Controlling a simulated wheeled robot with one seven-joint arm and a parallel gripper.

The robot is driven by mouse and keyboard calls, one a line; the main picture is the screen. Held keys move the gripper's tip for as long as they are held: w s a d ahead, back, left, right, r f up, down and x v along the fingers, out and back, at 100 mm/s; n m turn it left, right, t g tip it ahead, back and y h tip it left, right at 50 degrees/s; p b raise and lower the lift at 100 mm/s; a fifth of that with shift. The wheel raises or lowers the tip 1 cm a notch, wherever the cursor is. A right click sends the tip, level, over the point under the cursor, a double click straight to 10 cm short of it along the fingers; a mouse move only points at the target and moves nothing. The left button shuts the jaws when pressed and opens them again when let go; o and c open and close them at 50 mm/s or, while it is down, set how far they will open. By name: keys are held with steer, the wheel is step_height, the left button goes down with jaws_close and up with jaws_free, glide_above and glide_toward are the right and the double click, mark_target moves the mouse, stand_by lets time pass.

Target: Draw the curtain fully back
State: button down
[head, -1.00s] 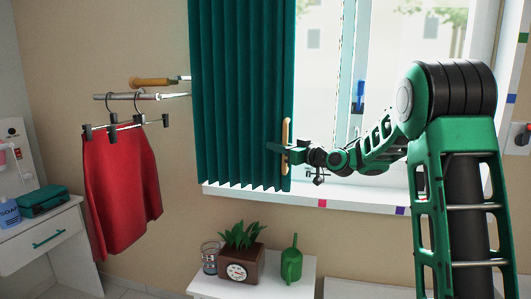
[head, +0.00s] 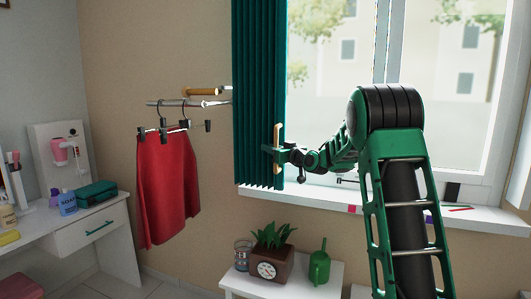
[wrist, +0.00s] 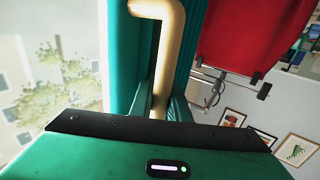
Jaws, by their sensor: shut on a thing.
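The dark teal curtain (head: 258,90) hangs in narrow, tightly packed folds at the left side of the window (head: 420,80). Most of the glass to its right is uncovered. A pale wooden handle (head: 277,136) stands upright at the curtain's right edge. My gripper (head: 276,150) is shut on this handle. In the wrist view, the bent handle (wrist: 163,50) runs down between my fingers, with curtain cloth (wrist: 121,60) beside it. The lower end of the handle is hidden by my gripper.
A red skirt (head: 166,190) hangs on a rail (head: 160,103) left of the curtain. A planter (head: 270,265) and green watering can (head: 319,266) stand on a low white table below the sill (head: 340,198). A white desk (head: 92,228) is at the left.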

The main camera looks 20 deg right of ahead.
steer(key=shift+w+a+r, duration=0.15)
steer(key=shift+a+r, duration=0.05)
steer(key=c, duration=2)
jaws_free()
steer(key=shift+c, duration=0.2)
steer(key=shift+o, duration=0.3)
steer(key=shift+w+f, duration=0.15)
steer(key=s+d, duration=0.2)
steer(key=s, duration=0.8)
steer(key=shift+s, duration=0.3)
steer(key=shift+s+f, duration=0.1)
steer(key=shift+f, duration=0.05)
